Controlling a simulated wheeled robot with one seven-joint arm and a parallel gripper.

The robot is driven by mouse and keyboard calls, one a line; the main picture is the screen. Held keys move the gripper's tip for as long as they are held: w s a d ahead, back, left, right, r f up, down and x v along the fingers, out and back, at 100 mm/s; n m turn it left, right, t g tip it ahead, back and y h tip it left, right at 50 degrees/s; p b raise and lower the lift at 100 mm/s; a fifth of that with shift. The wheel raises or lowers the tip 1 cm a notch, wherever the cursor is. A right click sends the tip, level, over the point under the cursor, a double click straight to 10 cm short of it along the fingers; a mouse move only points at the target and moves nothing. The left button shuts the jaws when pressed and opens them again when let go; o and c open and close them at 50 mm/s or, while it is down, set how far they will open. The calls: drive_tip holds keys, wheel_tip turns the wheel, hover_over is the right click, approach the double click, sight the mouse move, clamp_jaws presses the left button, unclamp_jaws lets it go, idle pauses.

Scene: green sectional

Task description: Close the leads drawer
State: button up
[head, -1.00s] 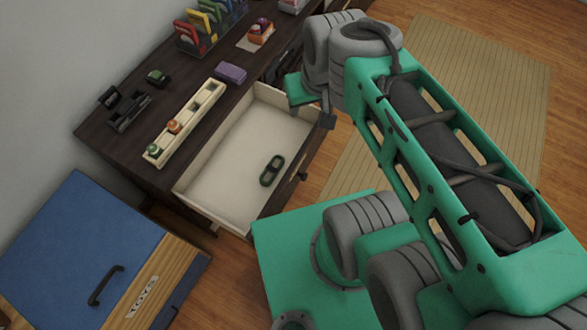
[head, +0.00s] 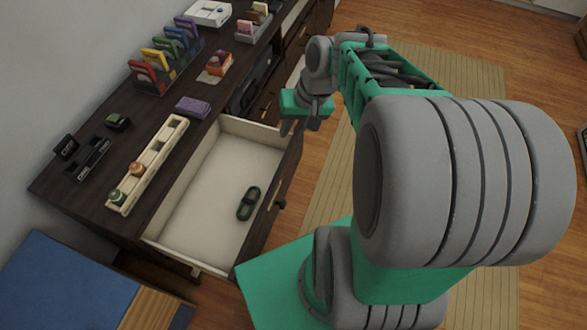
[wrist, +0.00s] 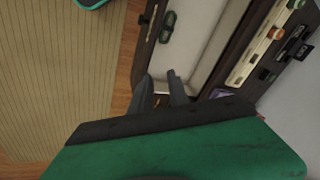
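An open drawer (head: 205,190) with pale insides and a dark front juts from the dark cabinet. I cannot read a label on it. A dark green oblong object (head: 248,203) lies inside near the front; in the wrist view it shows at the top (wrist: 167,27). My gripper (head: 292,128) is at the drawer's far front corner, fingers pointing down. In the wrist view my two fingers (wrist: 160,92) stand apart with a gap, close to that corner; I cannot tell whether they touch it.
The cabinet top holds a cream tray (head: 150,160), a purple block (head: 193,107) and a rack of coloured cards (head: 165,60). Another pale opening (head: 293,17) shows further along the cabinet. A blue-lidded chest (head: 60,285) stands at lower left. A striped mat (head: 340,170) covers floor at right.

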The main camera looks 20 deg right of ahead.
drive_tip(key=d+f+m+y+b, duration=0.1)
drive_tip(key=d+f, duration=0.2)
drive_tip(key=d+f+m+y+b, duration=0.1)
drive_tip(key=d+f+b, duration=0.1)
drive_tip(key=f, duration=0.2)
drive_tip(key=w+d+f+m+t+b, duration=0.1)
drive_tip(key=d+f, duration=0.2)
drive_tip(key=f, duration=0.1)
drive_tip(key=shift+d+f+m+y, duration=0.25)
drive_tip(key=shift+d+m+y, duration=0.05)
drive_tip(key=shift+d+y, duration=0.1)
drive_tip(key=shift+c, duration=1.4)
drive_tip(key=d+f+m+t+b, duration=0.1)
drive_tip(key=d, duration=0.1)
drive_tip(key=s+d+f+t+y, duration=0.1)
drive_tip(key=d+f+m+b, duration=0.1)
drive_tip(key=d+f, duration=0.1)
drive_tip(key=shift+s+d+f+m+t+y+b, duration=0.1)
drive_tip(key=shift+s+d+m+t+y+b, duration=0.2)
drive_tip(key=shift+s+t, duration=0.1)
clamp_jaws()
approach(292, 152)
drive_tip(key=x, duration=0.5)
drive_tip(key=shift+s+f+b, duration=0.15)
drive_tip(key=shift+s+b, duration=0.15)
drive_tip(key=shift+s, duration=0.05)
drive_tip(key=shift+w+a, duration=0.4)
drive_tip(key=shift+w, duration=0.05)
